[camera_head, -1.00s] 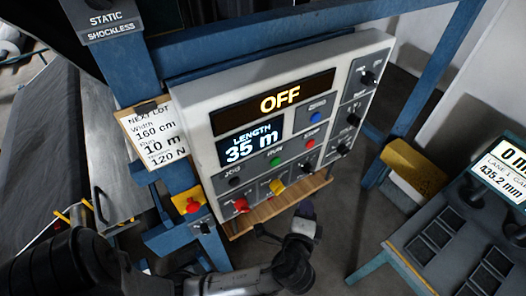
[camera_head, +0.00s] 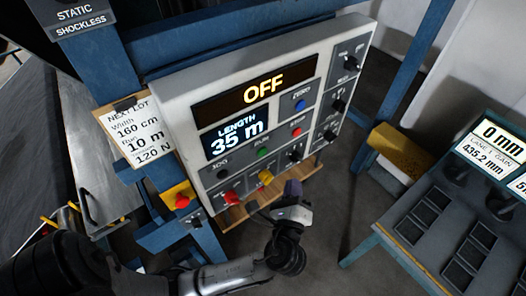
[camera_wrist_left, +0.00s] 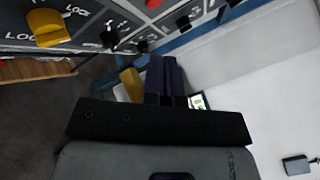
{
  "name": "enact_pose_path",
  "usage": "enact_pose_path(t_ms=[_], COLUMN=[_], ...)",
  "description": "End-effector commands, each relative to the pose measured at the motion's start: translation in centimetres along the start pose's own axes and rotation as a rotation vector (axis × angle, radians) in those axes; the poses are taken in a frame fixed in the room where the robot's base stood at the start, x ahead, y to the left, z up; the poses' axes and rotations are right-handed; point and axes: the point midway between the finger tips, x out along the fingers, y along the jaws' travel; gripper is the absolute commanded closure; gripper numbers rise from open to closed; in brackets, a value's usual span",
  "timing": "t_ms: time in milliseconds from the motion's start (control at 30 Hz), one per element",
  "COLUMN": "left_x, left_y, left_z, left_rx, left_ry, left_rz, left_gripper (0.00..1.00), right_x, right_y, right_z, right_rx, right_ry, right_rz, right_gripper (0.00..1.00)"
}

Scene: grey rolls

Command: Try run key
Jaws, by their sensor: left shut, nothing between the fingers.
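The grey control panel (camera_head: 185,95) shows OFF on its upper display (camera_head: 262,90) and LENGTH 35 m on its lower one (camera_head: 236,141). The green button (camera_head: 263,153) sits under the RUN label and the red button (camera_head: 296,131) is up and right of it. A yellow knob (camera_head: 265,177) is below; it also shows beside LOCK lettering in the left wrist view (camera_wrist_left: 47,27). My left gripper (camera_head: 293,188) is shut and empty, just below and right of the yellow knob; its dark fingers (camera_wrist_left: 166,76) show in the wrist view. I cannot tell whether they touch the panel. My right gripper is out of view.
A red knob (camera_head: 231,197) and a red button on a yellow box (camera_head: 181,200) are at lower left. A NEXT LOT card (camera_head: 138,133) reads 160 cm, 10 m, 120 N. A wooden ledge (camera_head: 235,216) runs below the panel. A console (camera_head: 430,225) stands at right.

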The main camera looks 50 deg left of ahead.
Motion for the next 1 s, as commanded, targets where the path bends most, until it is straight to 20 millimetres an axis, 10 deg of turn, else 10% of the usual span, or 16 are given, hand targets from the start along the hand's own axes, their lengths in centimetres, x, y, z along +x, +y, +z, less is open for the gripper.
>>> enact_pose_path(t_ms=[1000], left_x=[6.0], left_y=[4.3], left_z=[4.4], left_rx=[0.0], left_ry=[0.0], left_rz=[0.0], left_gripper=[1.0], right_x=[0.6], right_y=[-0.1], right_z=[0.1], right_rx=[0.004], right_ry=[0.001], right_rz=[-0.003], right_gripper=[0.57])
